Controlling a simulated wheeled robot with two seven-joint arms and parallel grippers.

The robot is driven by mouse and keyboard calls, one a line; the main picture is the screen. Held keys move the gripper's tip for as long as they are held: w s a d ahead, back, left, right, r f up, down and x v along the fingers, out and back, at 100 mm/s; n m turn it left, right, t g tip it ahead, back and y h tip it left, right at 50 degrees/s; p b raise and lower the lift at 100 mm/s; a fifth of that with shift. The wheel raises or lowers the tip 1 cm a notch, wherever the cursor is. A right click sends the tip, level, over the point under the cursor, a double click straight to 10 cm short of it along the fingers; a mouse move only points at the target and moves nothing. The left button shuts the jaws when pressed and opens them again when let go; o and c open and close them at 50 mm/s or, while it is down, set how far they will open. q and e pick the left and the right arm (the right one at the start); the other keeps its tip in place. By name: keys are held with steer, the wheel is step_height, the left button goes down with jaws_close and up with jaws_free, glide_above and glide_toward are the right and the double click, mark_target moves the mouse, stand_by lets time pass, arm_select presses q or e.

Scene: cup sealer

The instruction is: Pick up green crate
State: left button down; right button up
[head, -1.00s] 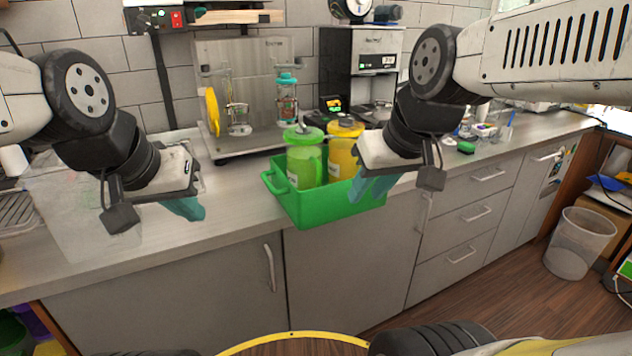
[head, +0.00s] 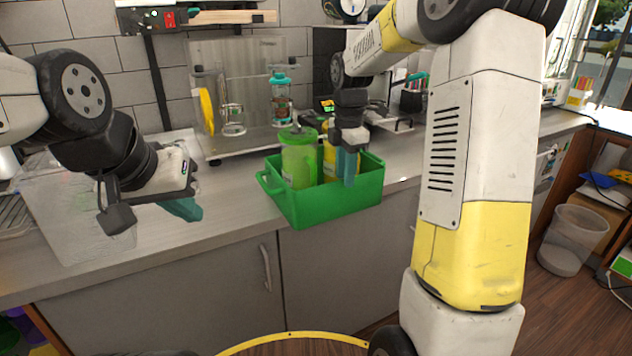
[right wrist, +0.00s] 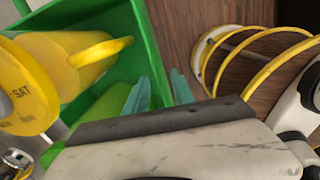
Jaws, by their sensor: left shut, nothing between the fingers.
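The green crate (head: 335,206) stands on the counter near its front edge. It holds a green-lidded jar (head: 298,165) and a yellow jar (head: 328,160), also seen in the right wrist view (right wrist: 62,65). My right gripper (head: 346,168) points down at the crate, partly hiding the yellow jar. In the right wrist view its teal fingers (right wrist: 160,92) are apart, one inside the crate and one outside, with the crate wall between them. I cannot tell if they touch the wall. My left gripper (head: 184,208) is shut and empty over the counter, left of the crate.
Behind the crate a metal stand (head: 250,95) holds glassware and a teal-lidded container (head: 281,100). A black coffee machine stands beside it, partly hidden by my right arm. A transparent box (head: 75,215) lies below my left arm. Counter between it and the crate is clear.

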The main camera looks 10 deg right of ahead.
mark_target(341, 214)
steer(key=shift+w+a+f+n, duration=0.1)
steer(key=shift+w+f+n, duration=0.05)
steer(key=shift+f, duration=0.35)
steer(key=shift+w+f+n, duration=0.15)
steer(key=shift+f, duration=0.35)
step_height(341, 214, down, 8)
steer(key=shift+s+r, duration=0.1)
steer(key=shift+r, duration=0.15)
jaws_close()
steer(key=shift+r, duration=0.1)
stand_by(0.5)
steer(key=shift+w+r, duration=0.15)
steer(key=shift+w, duration=0.1)
